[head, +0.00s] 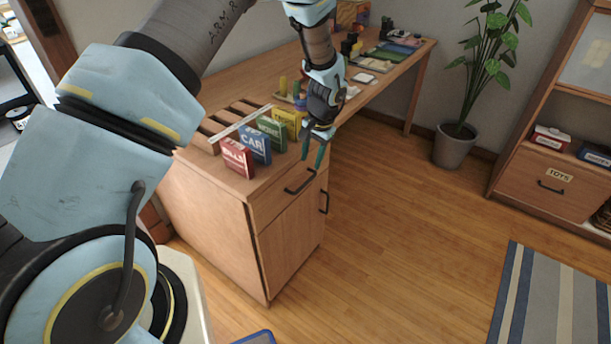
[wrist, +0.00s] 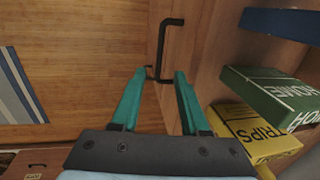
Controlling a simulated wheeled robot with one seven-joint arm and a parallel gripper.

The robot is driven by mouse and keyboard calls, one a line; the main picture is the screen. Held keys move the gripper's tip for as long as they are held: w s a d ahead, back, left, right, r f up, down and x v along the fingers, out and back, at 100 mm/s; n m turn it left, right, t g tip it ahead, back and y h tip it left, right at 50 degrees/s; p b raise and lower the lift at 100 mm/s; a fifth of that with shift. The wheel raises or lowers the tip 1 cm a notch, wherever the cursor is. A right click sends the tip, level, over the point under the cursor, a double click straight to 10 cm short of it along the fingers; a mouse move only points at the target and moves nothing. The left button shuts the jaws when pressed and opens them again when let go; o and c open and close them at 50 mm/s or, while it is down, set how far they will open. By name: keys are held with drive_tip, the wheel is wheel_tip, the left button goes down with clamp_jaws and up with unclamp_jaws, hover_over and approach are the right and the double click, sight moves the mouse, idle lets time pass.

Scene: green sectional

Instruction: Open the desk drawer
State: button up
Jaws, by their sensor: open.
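The wooden desk (head: 205,215) stands at the centre left in the head view. Its top drawer (head: 268,206) looks closed, with a black bar handle (head: 300,182) on its front. My gripper (head: 314,155) is open and empty, its teal fingers pointing down just above the handle. In the wrist view the handle (wrist: 163,48) lies just beyond the fingertips of my gripper (wrist: 162,76), roughly in line with the gap between them. Its near end is close to the fingertips; I cannot tell whether they touch.
A lower cabinet door has its own black handle (head: 324,202). Red (head: 237,158), blue (head: 255,144), green (head: 272,133) and yellow (head: 288,122) boxes stand on the desktop near my gripper. A potted plant (head: 454,145) stands behind. The wooden floor (head: 400,240) before the drawer is clear.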

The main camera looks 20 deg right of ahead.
sight(306, 184)
drive_tip(key=f, duration=0.3)
drive_tip(key=w+f+p, duration=0.1)
drive_tip(key=f, duration=0.2)
drive_tip(key=a+f+p, duration=0.1)
drive_tip(key=f, duration=0.2)
drive_tip(key=shift+w, duration=0.25)
clamp_jaws()
idle(1.0)
